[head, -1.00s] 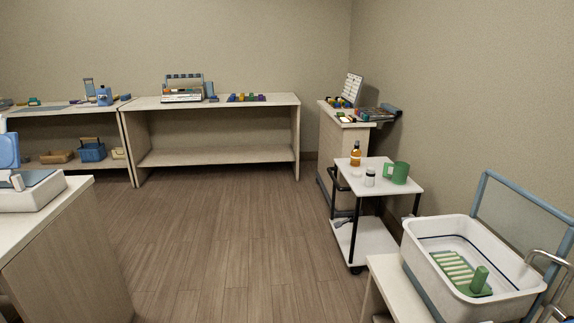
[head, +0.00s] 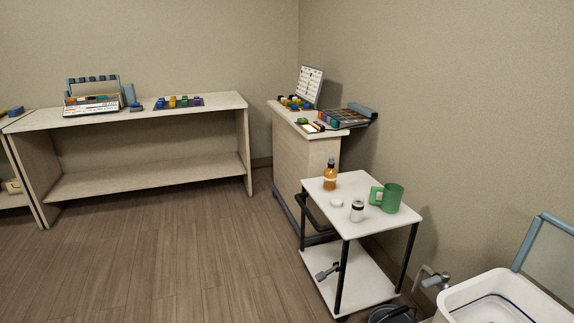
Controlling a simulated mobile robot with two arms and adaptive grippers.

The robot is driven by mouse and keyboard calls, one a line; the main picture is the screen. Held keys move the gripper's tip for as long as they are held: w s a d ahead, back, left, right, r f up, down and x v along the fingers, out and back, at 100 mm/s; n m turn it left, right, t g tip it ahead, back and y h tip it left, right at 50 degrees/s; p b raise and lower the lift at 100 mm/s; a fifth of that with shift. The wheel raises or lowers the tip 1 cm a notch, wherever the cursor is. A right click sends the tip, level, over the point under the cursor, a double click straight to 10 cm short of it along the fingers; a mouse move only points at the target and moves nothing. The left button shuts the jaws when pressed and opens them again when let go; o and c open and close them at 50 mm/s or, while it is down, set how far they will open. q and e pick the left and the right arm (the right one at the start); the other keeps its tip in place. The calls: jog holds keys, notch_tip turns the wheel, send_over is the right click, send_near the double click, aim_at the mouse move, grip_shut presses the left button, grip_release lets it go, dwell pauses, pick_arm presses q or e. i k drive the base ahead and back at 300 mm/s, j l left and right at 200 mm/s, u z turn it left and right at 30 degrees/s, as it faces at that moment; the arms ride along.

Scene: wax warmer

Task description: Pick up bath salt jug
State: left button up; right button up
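A green jug (head: 393,197) with a handle on its left side stands upright on the white top of a small cart (head: 338,191), near the cart's right back corner. It is the only jug-like thing I see, and no label on it can be read. An amber bottle (head: 330,176) with a dark cap, a small white jar (head: 357,211) with a dark band and a white round lid or disc (head: 336,203) are on the same cart top. Neither of my grippers is in view.
A white basin (head: 492,300) stands at the lower right. A wooden cabinet (head: 306,160) with trays stands behind the cart, against the wall. A long shelf unit (head: 150,180) runs along the back wall. The wood floor left of the cart is clear.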

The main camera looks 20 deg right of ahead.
aim_at(392, 193)
jog(key=i+z, duration=0.2)
jog(key=i, duration=0.4)
jog(key=i+j+z, duration=0.1)
jog(key=i+z, duration=0.15)
jog(key=i, duration=0.3)
jog(key=i+j+z, duration=0.2)
jog(key=i, duration=0.35)
